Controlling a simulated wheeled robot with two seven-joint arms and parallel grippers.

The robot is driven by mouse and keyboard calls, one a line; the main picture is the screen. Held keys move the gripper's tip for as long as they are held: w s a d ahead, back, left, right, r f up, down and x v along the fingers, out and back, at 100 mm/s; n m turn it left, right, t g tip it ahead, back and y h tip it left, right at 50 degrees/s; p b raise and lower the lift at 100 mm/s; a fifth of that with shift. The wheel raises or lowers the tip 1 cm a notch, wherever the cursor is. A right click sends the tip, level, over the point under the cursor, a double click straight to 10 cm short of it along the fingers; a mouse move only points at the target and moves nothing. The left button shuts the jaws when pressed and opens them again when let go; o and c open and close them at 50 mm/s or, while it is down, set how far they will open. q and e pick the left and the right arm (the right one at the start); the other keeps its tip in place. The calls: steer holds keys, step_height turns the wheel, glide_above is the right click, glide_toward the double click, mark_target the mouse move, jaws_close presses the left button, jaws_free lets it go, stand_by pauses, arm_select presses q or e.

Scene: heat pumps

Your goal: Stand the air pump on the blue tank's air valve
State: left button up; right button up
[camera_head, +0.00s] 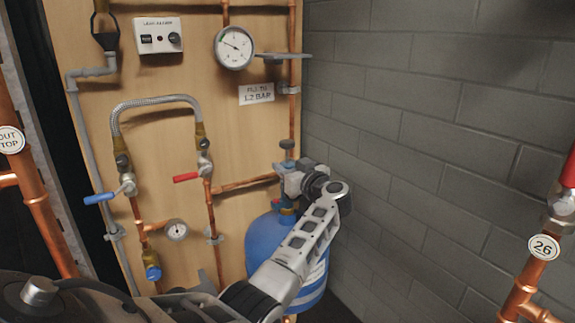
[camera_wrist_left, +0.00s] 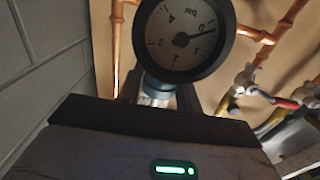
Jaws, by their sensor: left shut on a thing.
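The blue tank (camera_head: 268,240) stands low against the board, partly hidden by my left arm. My left gripper (camera_head: 291,180) is at the tank's top and shut. In the left wrist view, a round dial gauge (camera_wrist_left: 186,38) with a black rim and a teal and metal stem (camera_wrist_left: 156,90) sits close between the dark fingers. It appears to be part of the air pump held there. I cannot tell whether the pump touches the air valve, which is not clearly visible. My right gripper is out of view.
The wooden board (camera_head: 90,130) carries a wall gauge (camera_head: 234,47), a control box (camera_head: 158,36), copper pipes, a braided hose (camera_head: 150,102), and blue (camera_head: 98,198) and red (camera_head: 186,177) valve handles. A grey block wall (camera_head: 410,130) is right of the tank. Copper pipework (camera_head: 530,275) stands at far right.

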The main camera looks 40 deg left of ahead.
arm_select(q)
steer(key=shift+f, duration=0.35)
stand_by(0.7)
steer(key=o, duration=1.3)
steer(key=shift+f, duration=0.15)
steer(key=shift+d+p, duration=0.1)
steer(key=shift+p, duration=0.25)
steer(key=shift+p+v, duration=2.45)
steer(key=shift+v, duration=1.75)
